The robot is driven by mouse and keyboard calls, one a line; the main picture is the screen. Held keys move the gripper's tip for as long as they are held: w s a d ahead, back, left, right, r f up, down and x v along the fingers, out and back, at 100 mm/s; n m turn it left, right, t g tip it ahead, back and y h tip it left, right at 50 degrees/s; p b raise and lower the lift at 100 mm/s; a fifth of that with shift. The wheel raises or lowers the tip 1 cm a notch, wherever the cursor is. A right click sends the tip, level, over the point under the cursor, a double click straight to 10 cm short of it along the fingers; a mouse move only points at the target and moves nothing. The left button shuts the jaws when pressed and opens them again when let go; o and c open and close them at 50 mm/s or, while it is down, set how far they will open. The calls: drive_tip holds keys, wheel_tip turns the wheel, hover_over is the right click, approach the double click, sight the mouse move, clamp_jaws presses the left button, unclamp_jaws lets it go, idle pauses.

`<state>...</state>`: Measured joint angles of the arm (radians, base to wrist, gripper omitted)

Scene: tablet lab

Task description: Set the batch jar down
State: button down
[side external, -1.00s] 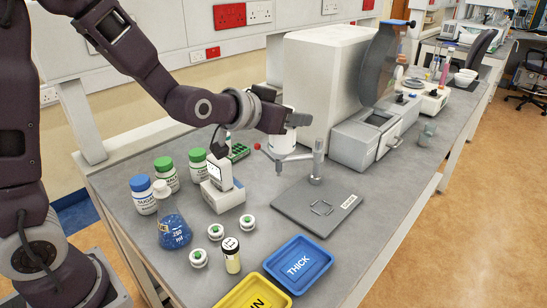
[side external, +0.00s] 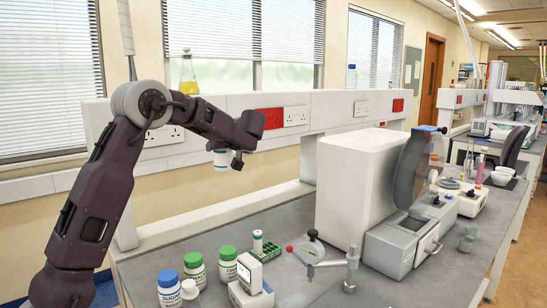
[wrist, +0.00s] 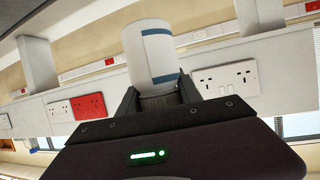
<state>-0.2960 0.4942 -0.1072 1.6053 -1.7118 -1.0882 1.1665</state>
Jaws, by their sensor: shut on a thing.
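The batch jar, a white cylinder with blue lines, is in my gripper. In the wrist view the jar (wrist: 151,50) stands tilted between the dark fingers of my gripper (wrist: 158,98), which are shut on its lower part. In the side external view the jar (side external: 221,157) shows small beside my gripper (side external: 236,160), held high above the bench in front of the wall. Nothing is seen touching it but the gripper. Its label text is not readable. The grey bench (side external: 390,292) lies well below.
Below stand several capped jars, including a blue-capped one (side external: 168,290), a white device (side external: 250,278), a tube rack (side external: 266,251) and a metal stand (side external: 350,268). A large white machine (side external: 365,190) stands to the right. A yellow flask (side external: 188,75) is on the ledge behind.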

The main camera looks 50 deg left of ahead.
drive_tip(key=s+a+f+n+g+h, duration=0.1)
drive_tip(key=s+a+f+n+g, duration=0.25)
drive_tip(key=s, duration=0.25)
drive_tip(key=s+a+f+n+g+h, duration=0.1)
drive_tip(key=s+a+f+n+g, duration=0.1)
drive_tip(key=s+n+g, duration=0.35)
drive_tip(key=s+a+f+n+g+h, duration=0.1)
drive_tip(key=s+a+f+n+g, duration=0.15)
drive_tip(key=s, duration=0.45)
drive_tip(key=shift+m+g+h, duration=0.25)
drive_tip(key=shift+h, duration=0.05)
drive_tip(key=shift+s+d+f, duration=0.1)
drive_tip(key=shift+s+f, duration=0.05)
drive_tip(key=shift+f, duration=3.1)
drive_tip(key=shift+s+d+f, duration=0.1)
drive_tip(key=shift+s+f, duration=0.1)
drive_tip(key=shift+f, duration=3)
drive_tip(key=shift+s+d+f, duration=0.1)
drive_tip(key=shift+s+f, duration=0.05)
drive_tip(key=shift+f, duration=3.1)
drive_tip(key=shift+f, duration=0.55)
drive_tip(key=c, duration=0.7)
unclamp_jaws()
